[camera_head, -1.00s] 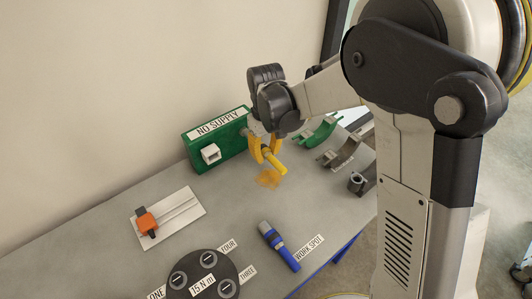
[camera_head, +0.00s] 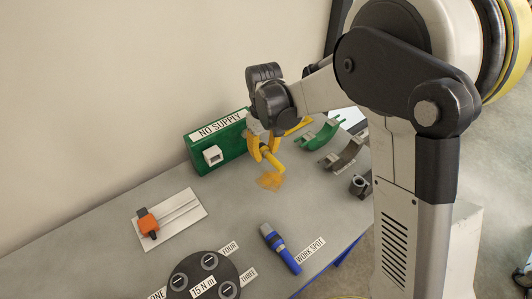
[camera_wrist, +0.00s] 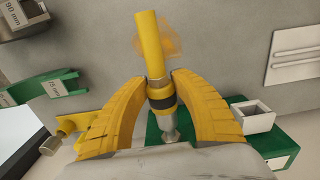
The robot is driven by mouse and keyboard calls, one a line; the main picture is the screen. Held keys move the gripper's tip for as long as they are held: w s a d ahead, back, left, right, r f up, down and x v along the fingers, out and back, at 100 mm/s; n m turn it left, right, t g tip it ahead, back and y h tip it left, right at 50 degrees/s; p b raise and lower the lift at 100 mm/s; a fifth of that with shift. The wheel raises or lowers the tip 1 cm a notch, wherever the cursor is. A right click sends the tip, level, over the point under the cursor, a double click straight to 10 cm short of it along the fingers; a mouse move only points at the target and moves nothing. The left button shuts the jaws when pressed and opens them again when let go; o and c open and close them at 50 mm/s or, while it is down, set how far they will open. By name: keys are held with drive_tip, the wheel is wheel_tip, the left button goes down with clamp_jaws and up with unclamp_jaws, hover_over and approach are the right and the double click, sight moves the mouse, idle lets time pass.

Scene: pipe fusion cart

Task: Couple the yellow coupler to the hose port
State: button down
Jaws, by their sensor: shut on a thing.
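My gripper (camera_wrist: 160,95) is shut on the yellow coupler (camera_wrist: 151,45), a yellow tube with a black band. In the head view the coupler (camera_head: 272,158) tilts down over the bench, just right of the green NO SUPPLY box (camera_head: 218,145). In the wrist view a metal end (camera_wrist: 170,128) lies in line below the coupler, against the green box (camera_wrist: 190,155). I cannot tell whether this is the coupler's tip or the hose port, nor whether they are joined. A yellow fitting with a metal end (camera_wrist: 72,130) shows beside the left finger.
A white square socket (camera_head: 213,156) is on the green box. Green and grey clamps (camera_head: 320,134) stand to the right. A translucent orange patch (camera_head: 269,182) lies below the coupler. A white rail plate (camera_head: 185,212), blue tool (camera_head: 284,253) and dark disc (camera_head: 225,270) lie nearer.

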drive_tip(key=shift+w+a, duration=0.65)
drive_tip(key=shift+w, duration=0.3)
drive_tip(key=c, duration=0.9)
unclamp_jaws()
drive_tip(key=shift+w, duration=0.1)
drive_tip(key=shift+c, duration=0.2)
wheel_tip(320, 180, up, 12)
